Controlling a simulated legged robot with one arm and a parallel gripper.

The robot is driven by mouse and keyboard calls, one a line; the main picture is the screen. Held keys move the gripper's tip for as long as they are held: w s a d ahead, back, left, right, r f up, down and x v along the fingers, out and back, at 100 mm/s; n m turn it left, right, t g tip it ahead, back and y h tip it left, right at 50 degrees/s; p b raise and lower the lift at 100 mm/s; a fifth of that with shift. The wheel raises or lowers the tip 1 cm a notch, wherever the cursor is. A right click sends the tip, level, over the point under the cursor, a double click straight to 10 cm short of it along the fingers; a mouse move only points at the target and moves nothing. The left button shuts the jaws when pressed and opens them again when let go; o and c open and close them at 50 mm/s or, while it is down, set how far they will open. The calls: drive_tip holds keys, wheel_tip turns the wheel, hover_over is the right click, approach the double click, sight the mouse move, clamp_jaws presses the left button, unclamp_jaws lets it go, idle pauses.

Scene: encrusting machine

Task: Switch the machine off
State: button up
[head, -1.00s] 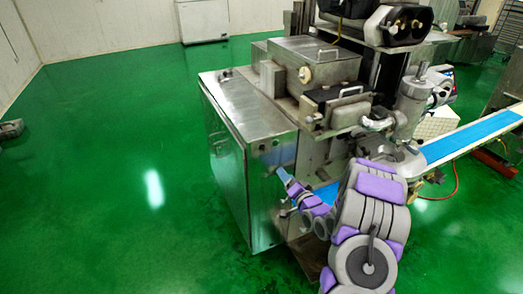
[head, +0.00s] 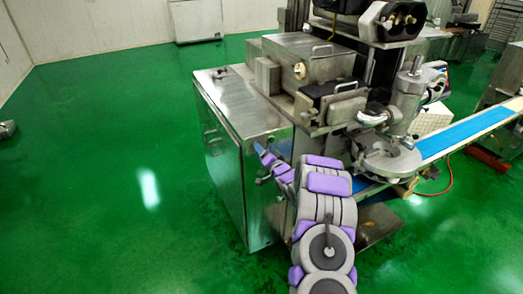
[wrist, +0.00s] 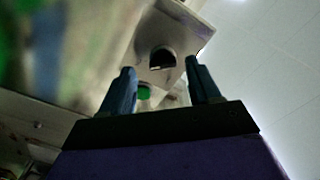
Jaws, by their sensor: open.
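The machine (head: 300,95) is a large steel unit with a boxy cabinet on its left side. My gripper (head: 260,148) is in front of the cabinet's right-hand face. In the wrist view my gripper (wrist: 160,68) is open and empty, its two dark fingers apart. Beyond and between the fingers is a pale panel (wrist: 178,77) with a dark rounded switch or knob (wrist: 162,58). A green button (wrist: 144,93) shows below it, near the left finger. I cannot tell whether a finger touches the panel. The panel's controls are not visible in the head view.
A blue conveyor belt (head: 468,130) runs out to the right of the machine. A red hose (head: 440,188) lies on the floor below it. A white chest (head: 197,20) stands at the back wall.

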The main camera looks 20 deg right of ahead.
drive_tip(key=shift+w, duration=0.9)
drive_tip(key=shift+c, duration=0.2)
drive_tip(key=c, duration=1)
drive_tip(key=shift+n, duration=0.3)
drive_tip(key=shift+s+a+f+n+b, duration=0.1)
drive_tip(key=shift+n+b, duration=1.15)
drive_tip(key=shift+n, duration=3.05)
drive_tip(key=shift+f+n+b, duration=0.1)
drive_tip(key=shift+n+b, duration=1.15)
drive_tip(key=shift+n, duration=3.05)
